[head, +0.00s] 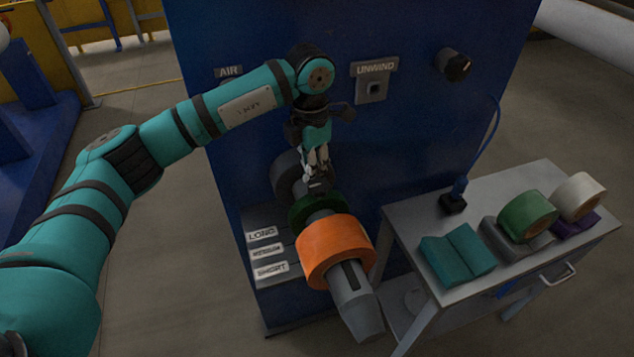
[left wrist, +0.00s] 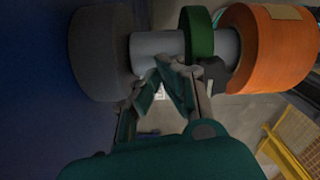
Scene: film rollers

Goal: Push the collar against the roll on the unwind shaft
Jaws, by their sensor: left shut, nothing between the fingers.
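The unwind shaft (head: 356,305) sticks out of the blue machine and carries a dark grey disc (head: 286,172), a green collar (head: 306,209) and an orange roll (head: 334,248). In the left wrist view a short stretch of bare shaft (left wrist: 227,45) shows between the green collar (left wrist: 198,32) and the orange roll (left wrist: 270,48), so they stand apart. My left gripper (head: 317,184) is shut and empty, pointing down at the shaft between the disc and the collar. Its fingertips (left wrist: 170,78) are close to the collar; I cannot tell whether they touch it. My right gripper is out of view.
A grey cart (head: 400,222) stands right of the shaft with teal blocks (head: 457,252), a green roll (head: 527,216) and a white roll (head: 579,197). The blue panel (head: 400,115) behind holds a black knob (head: 452,64). Length labels (head: 268,250) sit left of the shaft.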

